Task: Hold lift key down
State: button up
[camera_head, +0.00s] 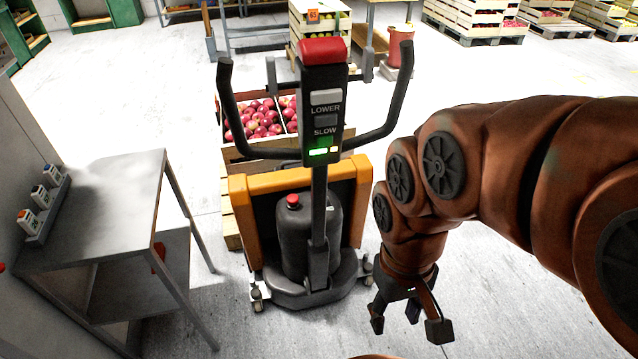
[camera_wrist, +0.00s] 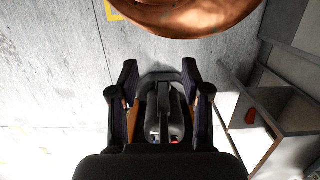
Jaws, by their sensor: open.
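A pallet truck's control head (camera_head: 323,115) stands upright in the middle of the head view, with a red top and a curved handlebar on each side. A light key (camera_head: 326,97) sits above the label LOWER, and a dark key (camera_head: 326,120) above the label SLOW. No label reading LIFT is visible. Green and yellow lights glow at the bottom. My gripper (camera_head: 408,322) is open and empty, pointing down, low and to the right of the truck, apart from the control head. In the wrist view its open fingers (camera_wrist: 160,88) frame what looks like part of the truck.
The truck's orange body (camera_head: 245,205) and black base (camera_head: 312,285) are below the head. A crate of apples (camera_head: 245,145) sits behind it. Stacked crates line the back.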

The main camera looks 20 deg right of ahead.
aim_at(330, 96)
jog(key=z, duration=2.85)
jog(key=k, duration=1.4)
jog(key=u, duration=2.4)
